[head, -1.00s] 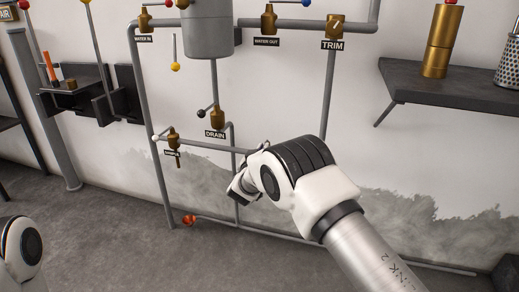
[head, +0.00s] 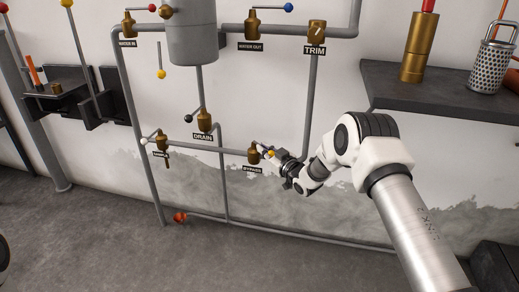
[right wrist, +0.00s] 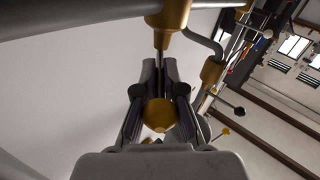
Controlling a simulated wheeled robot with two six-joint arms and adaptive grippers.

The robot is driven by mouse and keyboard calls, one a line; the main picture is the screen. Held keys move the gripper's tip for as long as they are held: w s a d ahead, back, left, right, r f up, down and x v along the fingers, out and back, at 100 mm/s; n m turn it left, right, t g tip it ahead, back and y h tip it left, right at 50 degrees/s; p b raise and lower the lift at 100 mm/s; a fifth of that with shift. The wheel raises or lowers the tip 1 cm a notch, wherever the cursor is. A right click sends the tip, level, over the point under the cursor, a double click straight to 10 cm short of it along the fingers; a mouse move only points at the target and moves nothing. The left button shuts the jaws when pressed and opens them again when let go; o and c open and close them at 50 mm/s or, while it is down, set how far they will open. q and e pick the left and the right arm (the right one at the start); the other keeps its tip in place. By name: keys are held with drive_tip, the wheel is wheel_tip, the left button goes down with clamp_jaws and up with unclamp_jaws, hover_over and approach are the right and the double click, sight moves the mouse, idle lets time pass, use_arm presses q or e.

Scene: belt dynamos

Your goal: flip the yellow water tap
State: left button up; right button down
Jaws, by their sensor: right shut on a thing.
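A brass valve (head: 253,153) sits on the lower grey pipe, above a small label that seems to read BYPASS. Its lever ends in a yellow knob (head: 271,153). My right gripper (head: 266,149) reaches it from the right. In the right wrist view, the yellow knob (right wrist: 159,114) sits between the two fingers of my right gripper (right wrist: 160,92), which are shut on it. The lever's rod runs from the knob to the brass valve body (right wrist: 168,14). My left gripper is out of view.
A drain valve (head: 204,122) with a black knob is up and left. Another yellow knob (head: 161,75) hangs below the tank (head: 192,35). A dark shelf (head: 430,90) with a brass cylinder (head: 418,48) is at the right. Grey pipes surround the valve.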

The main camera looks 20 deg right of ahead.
drive_tip(key=shift+w+d+n+g+y+b, duration=0.15)
drive_tip(key=shift+d+n+g+y, duration=0.2)
drive_tip(key=shift+n+y, duration=0.4)
drive_tip(key=shift+w+d+n+g+y+b, duration=0.1)
drive_tip(key=shift+d+n+g+y, duration=0.3)
drive_tip(key=shift+y, duration=0.6)
drive_tip(key=shift+w+d+n+g+y+b, duration=0.15)
drive_tip(key=shift+d+n+g+y, duration=0.1)
drive_tip(key=shift+n+y, duration=0.5)
drive_tip(key=c, duration=1.3)
unclamp_jaws()
drive_tip(key=shift+a, duration=0.1)
drive_tip(key=shift+o, duration=0.2)
drive_tip(key=v, duration=1.2)
